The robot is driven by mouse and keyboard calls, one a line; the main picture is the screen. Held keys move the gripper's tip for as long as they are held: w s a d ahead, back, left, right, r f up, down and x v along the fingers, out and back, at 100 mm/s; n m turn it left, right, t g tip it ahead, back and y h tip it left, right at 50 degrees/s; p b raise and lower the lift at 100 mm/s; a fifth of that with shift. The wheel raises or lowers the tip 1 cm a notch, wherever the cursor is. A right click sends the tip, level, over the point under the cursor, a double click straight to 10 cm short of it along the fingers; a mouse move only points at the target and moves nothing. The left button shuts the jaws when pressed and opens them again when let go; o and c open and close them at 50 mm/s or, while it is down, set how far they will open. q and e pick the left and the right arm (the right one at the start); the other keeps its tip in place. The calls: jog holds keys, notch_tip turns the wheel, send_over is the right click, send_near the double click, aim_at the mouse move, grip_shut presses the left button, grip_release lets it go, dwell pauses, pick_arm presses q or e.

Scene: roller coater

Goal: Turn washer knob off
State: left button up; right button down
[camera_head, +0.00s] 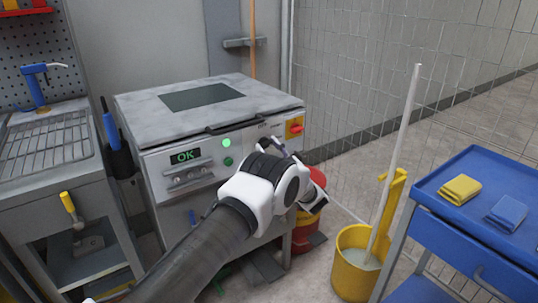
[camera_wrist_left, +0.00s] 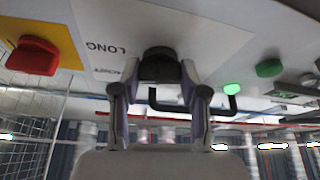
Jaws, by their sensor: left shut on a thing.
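The grey machine (camera_head: 170,115) stands ahead with a front control panel, a display reading OK (camera_head: 185,156) and green round lights. In the left wrist view a black round knob (camera_wrist_left: 160,66) sits on the pale panel beside the printed word LONG. My left gripper (camera_wrist_left: 160,92) is shut on this knob, one finger on each side. In the head view my left gripper (camera_head: 278,150) is at the right part of the panel and hides the knob. The knob's pointer direction cannot be made out. My right gripper is in neither view.
A red switch on a yellow plate (camera_head: 295,127) is close to the gripper; it also shows in the wrist view (camera_wrist_left: 34,56). A black handle bar (camera_wrist_left: 205,108) is near the fingers. A yellow mop bucket (camera_head: 350,275) and blue cart (camera_head: 480,200) stand right.

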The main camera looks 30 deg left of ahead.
pick_arm(q)
jog(key=n+g+b, duration=0.2)
jog(key=n+b, duration=0.1)
jog(key=n, duration=0.1)
jog(key=n+g+b, duration=0.2)
jog(key=n+b, duration=0.1)
jog(key=shift+w+f+n, duration=0.15)
jog(key=shift+f+n, duration=0.05)
jog(key=shift+n, duration=0.2)
jog(key=shift+r+n+g+b, duration=0.1)
jog(key=shift+n+g+b, duration=0.3)
jog(key=shift+n+b, duration=0.5)
jog(key=n+b, duration=0.1)
jog(key=n, duration=0.1)
jog(key=n+g+h+b, duration=0.1)
jog(key=n, duration=0.1)
jog(key=shift+r+n+h, duration=0.15)
jog(key=shift+n+h, duration=0.15)
jog(key=shift+n, duration=0.1)
jog(key=shift+r+n+g+h+b, duration=0.15)
jog(key=shift+n+h+b, duration=0.25)
jog(key=shift+n, duration=0.7)
jog(key=shift+n+g+h+b, duration=0.25)
jog(key=shift+n+h, duration=0.25)
jog(key=shift+n, duration=0.6)
jog(key=o, duration=1.1)
jog(key=shift+o, duration=0.2)
jog(key=shift+d, duration=0.15)
